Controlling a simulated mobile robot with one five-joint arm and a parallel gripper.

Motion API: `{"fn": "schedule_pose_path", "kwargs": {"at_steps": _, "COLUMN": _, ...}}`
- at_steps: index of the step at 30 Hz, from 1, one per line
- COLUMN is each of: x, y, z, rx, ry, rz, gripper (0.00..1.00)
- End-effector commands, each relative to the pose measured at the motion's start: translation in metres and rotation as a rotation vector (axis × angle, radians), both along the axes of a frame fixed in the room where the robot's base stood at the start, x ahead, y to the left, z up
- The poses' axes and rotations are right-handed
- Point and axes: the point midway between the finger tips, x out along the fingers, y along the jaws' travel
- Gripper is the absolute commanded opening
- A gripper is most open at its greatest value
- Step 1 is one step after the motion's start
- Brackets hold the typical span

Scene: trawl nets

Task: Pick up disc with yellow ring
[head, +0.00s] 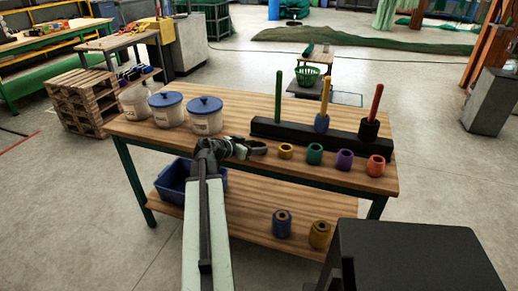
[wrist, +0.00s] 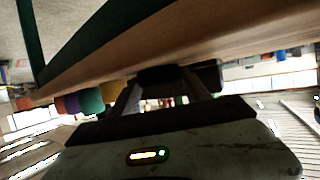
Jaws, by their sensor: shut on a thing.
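My gripper (head: 256,148) is low over the near edge of the wooden table, left of a row of ring-shaped pieces. In the wrist view my gripper (wrist: 160,80) has its fingers shut on a dark thing (wrist: 158,73). No yellow ring can be made out on it, and the fingers hide part of it. A yellow-ochre piece (head: 286,151) stands on the table just right of my gripper, apart from it. It also shows in the wrist view (wrist: 108,92), outside the fingers. Another yellow-ochre piece (head: 319,234) stands on the lower shelf.
Teal (head: 315,154), purple (head: 344,160) and orange (head: 376,165) pieces continue the row rightward. Behind is a black peg stand (head: 290,133) with green, yellow and red pegs. Blue-lidded tubs (head: 205,115) stand at left. A blue bin (head: 174,183) and blue piece (head: 282,223) are on the shelf.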

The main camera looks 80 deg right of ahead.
Motion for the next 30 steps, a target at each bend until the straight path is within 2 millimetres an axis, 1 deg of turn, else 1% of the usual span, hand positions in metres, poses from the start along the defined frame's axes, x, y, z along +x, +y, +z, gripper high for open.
{"fn": "schedule_pose_path", "kwargs": {"at_steps": 5, "x": 0.0, "y": 0.0, "z": 0.001, "rx": 0.0, "ry": 0.0, "rz": -0.001, "gripper": 0.15}}
{"fn": "schedule_pose_path", "kwargs": {"at_steps": 8, "x": -0.001, "y": 0.0, "z": 0.007, "rx": 0.0, "ry": 0.0, "rz": -0.001, "gripper": 0.15}}
{"fn": "schedule_pose_path", "kwargs": {"at_steps": 11, "x": -0.001, "y": 0.0, "z": 0.02, "rx": 0.0, "ry": 0.0, "rz": -0.001, "gripper": 0.15}}
{"fn": "schedule_pose_path", "kwargs": {"at_steps": 14, "x": -0.001, "y": 0.0, "z": 0.039, "rx": 0.0, "ry": 0.0, "rz": -0.001, "gripper": 0.15}}
{"fn": "schedule_pose_path", "kwargs": {"at_steps": 18, "x": -0.001, "y": 0.0, "z": 0.071, "rx": 0.0, "ry": 0.001, "rz": -0.002, "gripper": 0.15}}
{"fn": "schedule_pose_path", "kwargs": {"at_steps": 21, "x": -0.001, "y": 0.0, "z": 0.091, "rx": 0.0, "ry": 0.0, "rz": -0.002, "gripper": 0.15}}
{"fn": "schedule_pose_path", "kwargs": {"at_steps": 24, "x": -0.001, "y": 0.0, "z": 0.101, "rx": 0.0, "ry": 0.0, "rz": -0.002, "gripper": 0.15}}
{"fn": "schedule_pose_path", "kwargs": {"at_steps": 30, "x": -0.002, "y": 0.0, "z": 0.104, "rx": 0.0, "ry": 0.0, "rz": -0.002, "gripper": 0.15}}
